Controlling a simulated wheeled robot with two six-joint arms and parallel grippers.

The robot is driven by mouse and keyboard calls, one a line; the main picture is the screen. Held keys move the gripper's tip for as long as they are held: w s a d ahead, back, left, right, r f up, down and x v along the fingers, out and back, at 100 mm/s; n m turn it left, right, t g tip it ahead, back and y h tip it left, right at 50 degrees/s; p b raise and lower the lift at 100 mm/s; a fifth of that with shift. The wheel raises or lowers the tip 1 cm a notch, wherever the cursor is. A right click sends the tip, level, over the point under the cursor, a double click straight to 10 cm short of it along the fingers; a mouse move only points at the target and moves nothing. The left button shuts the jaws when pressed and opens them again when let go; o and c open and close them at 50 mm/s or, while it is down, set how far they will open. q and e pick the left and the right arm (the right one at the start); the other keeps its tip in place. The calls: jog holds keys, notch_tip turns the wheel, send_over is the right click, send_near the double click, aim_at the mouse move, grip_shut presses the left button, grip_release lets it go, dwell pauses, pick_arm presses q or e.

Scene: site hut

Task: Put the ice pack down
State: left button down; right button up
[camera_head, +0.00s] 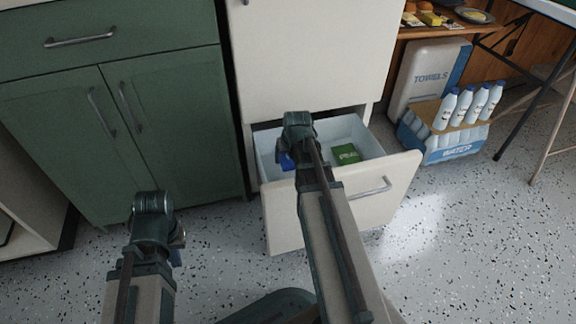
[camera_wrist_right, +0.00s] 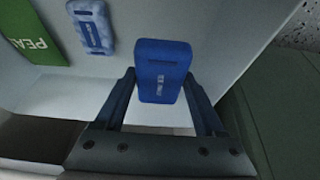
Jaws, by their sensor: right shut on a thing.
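The ice pack is a dark blue slab (camera_wrist_right: 163,70) with a paler printed panel. In the right wrist view it sits between the fingers of my right gripper (camera_wrist_right: 161,98), which is shut on it. In the head view my right arm reaches over the open freezer drawer (camera_head: 373,142), and a bit of blue (camera_head: 287,162) shows beside the wrist. The right fingertips are hidden there. My left gripper (camera_head: 172,250) hangs low in front of the green cabinet; its fingers cannot be made out.
A green peas packet (camera_wrist_right: 35,30) and a lighter blue pack (camera_wrist_right: 93,28) lie in the drawer; the peas also show in the head view (camera_head: 345,154). Water bottles (camera_head: 462,108) and a towels pack (camera_head: 428,75) stand at the right. The speckled floor in front is clear.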

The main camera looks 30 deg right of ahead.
jog(key=shift+f+b, duration=1.05)
jog(key=shift+f, duration=0.35)
jog(key=shift+f+b, duration=0.65)
jog(key=o, duration=1.5)
jog(key=shift+c, duration=0.2)
jog(key=shift+r, duration=0.1)
